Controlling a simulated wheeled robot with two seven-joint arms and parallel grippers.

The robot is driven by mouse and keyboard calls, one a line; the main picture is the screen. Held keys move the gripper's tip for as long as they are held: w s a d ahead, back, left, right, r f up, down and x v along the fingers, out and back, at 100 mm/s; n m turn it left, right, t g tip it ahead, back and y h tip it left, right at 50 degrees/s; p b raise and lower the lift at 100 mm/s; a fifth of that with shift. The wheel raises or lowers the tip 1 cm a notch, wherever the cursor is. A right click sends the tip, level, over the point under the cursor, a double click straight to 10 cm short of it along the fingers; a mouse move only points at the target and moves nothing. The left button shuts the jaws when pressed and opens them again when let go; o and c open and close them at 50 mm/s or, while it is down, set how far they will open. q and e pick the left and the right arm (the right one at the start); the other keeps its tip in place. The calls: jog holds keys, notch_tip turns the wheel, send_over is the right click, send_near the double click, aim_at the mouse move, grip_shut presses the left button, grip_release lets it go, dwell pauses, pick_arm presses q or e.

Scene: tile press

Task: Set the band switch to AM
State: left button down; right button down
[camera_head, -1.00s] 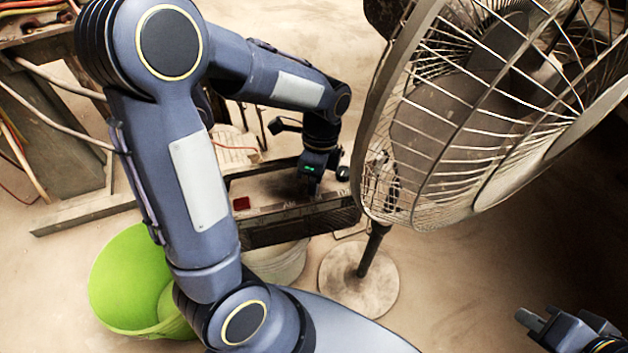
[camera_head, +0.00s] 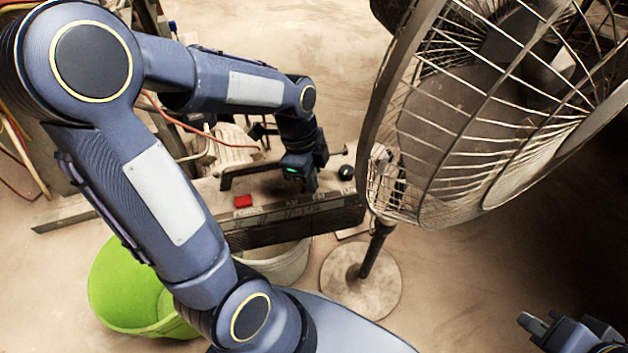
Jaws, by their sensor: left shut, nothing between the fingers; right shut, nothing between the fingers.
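The radio (camera_head: 290,230) has a dark front grille and a pale top with a strip of worn labels, among them AM. A red button (camera_head: 243,201) is at the left of its top and a dark round knob (camera_head: 346,172) at the right. My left gripper (camera_head: 304,187) points down over the middle of the top, shut and holding nothing. I cannot tell whether it touches. The band switch is not clearly visible; the gripper may hide it. My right gripper (camera_head: 540,324) is shut and empty at the lower right, away from the radio.
A fan (camera_head: 450,140) stands close to the right of the radio, on a round base (camera_head: 360,282). A green bucket (camera_head: 125,285) and a pale bucket (camera_head: 285,262) are in front. Cables and a white chair-like object (camera_head: 232,145) lie behind.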

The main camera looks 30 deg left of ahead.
pick_arm(q)
jog(key=s+a+t+h+b, duration=0.1)
jog(key=t+h+b, duration=0.1)
jog(key=b, duration=0.1)
jog(key=shift+s+a, duration=0.1)
jog(key=shift+a, duration=0.05)
jog(key=shift+r, duration=0.25)
jog(key=shift+r+p, duration=0.75)
